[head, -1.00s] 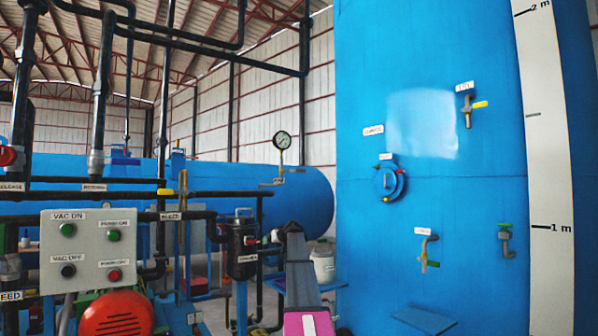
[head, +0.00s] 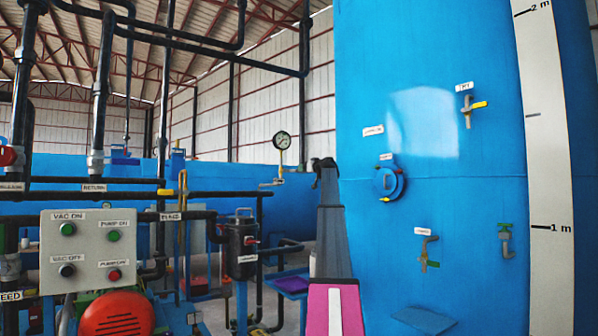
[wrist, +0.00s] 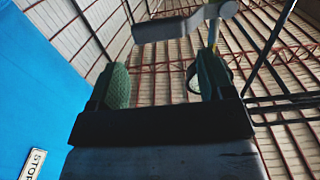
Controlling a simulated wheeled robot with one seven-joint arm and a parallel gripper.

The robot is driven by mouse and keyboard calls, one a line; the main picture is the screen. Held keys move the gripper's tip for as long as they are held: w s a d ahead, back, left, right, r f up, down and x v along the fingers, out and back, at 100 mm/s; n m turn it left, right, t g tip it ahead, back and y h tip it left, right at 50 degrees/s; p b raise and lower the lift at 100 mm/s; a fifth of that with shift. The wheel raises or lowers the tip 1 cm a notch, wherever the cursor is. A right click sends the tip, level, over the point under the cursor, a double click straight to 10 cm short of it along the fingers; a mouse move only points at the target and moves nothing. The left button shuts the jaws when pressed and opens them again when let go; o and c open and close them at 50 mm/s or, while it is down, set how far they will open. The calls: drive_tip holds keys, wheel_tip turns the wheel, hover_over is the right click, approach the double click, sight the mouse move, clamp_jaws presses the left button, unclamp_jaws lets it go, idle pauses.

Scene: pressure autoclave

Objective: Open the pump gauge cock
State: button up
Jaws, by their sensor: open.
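The pump gauge (head: 281,141) is a round white dial with a dark rim on a thin yellowish stem. The cock's small grey lever (head: 270,184) sticks out to the left at the foot of that stem. In the wrist view a grey lever (wrist: 180,26) lies across the top, just beyond the fingertips; a dark ring, likely the gauge rim, shows partly behind the right finger. My gripper (wrist: 163,78) is open, with green pads and nothing between them. In the head view my gripper (head: 324,166) is a dark shape right of the gauge; its fingers are hard to make out.
Black pipes (head: 130,193) run left of the gauge, above a grey control box (head: 88,250). A big blue tank (head: 450,120) with taps stands close on the right. A black filter pot (head: 240,248) stands below the gauge.

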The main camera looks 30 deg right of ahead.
drive_tip(key=w, duration=0.8)
drive_tip(key=shift+w+a, duration=0.15)
drive_tip(key=shift+a, duration=0.15)
drive_tip(key=c, duration=1)
drive_tip(key=shift+a+r, duration=0.1)
drive_tip(key=shift+r, duration=0.05)
drive_tip(key=a+r+n, duration=0.7)
drive_tip(key=a+n, duration=0.2)
drive_tip(key=n, duration=0.9)
drive_tip(key=shift+s+a, duration=0.3)
drive_tip(key=shift+s, duration=0.15)
